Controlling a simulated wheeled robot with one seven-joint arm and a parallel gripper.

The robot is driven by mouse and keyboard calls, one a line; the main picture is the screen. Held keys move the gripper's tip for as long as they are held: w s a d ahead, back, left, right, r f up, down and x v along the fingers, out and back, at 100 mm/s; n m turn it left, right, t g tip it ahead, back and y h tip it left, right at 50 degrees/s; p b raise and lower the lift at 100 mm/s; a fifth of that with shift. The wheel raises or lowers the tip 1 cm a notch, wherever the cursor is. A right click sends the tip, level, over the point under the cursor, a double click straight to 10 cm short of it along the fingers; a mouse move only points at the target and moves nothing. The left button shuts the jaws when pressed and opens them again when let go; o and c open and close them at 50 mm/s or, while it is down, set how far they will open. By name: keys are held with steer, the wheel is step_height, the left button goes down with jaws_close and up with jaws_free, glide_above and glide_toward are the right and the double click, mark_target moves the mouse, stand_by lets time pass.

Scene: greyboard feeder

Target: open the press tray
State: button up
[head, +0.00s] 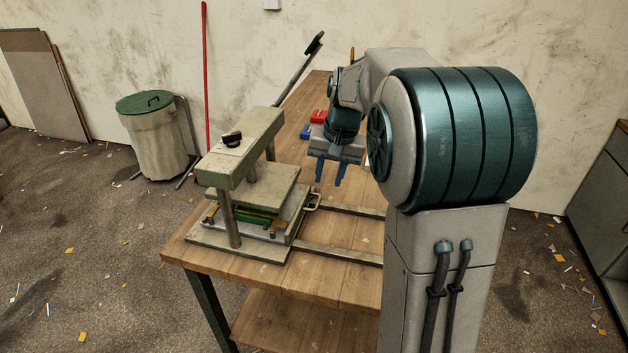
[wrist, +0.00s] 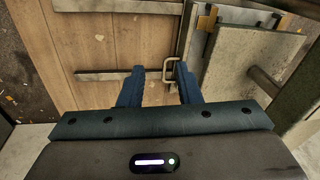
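The press (head: 240,150) stands on the wooden workbench, with a grey-green top beam and a long lever at the back. In the wrist view the tray handle (wrist: 172,70) shows just beyond and between my fingertips, nearer the right finger. My gripper (head: 330,182) is open and empty, above the bench to the right of the press. I cannot tell whether the right finger touches the handle.
Two metal rails (head: 340,252) run along the bench (head: 300,281) to the right from the press. Red and blue blocks (head: 317,116) lie further back on the bench. A lidded bin (head: 155,140) stands on the floor at left. The bench top between the rails looks clear.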

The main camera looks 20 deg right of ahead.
steer(key=m+p, duration=0.2)
glide_above(319, 199)
steer(key=s+d, duration=0.1)
steer(key=d, duration=0.2)
step_height(319, 199, down, 3)
steer(key=f, duration=0.4)
steer(key=a+f+p, duration=0.1)
steer(key=f, duration=0.4)
steer(key=w+a+f+p, duration=0.1)
steer(key=f, duration=0.3)
steer(key=shift+a+f, duration=0.25)
steer(key=shift+f, duration=0.15)
jaws_close()
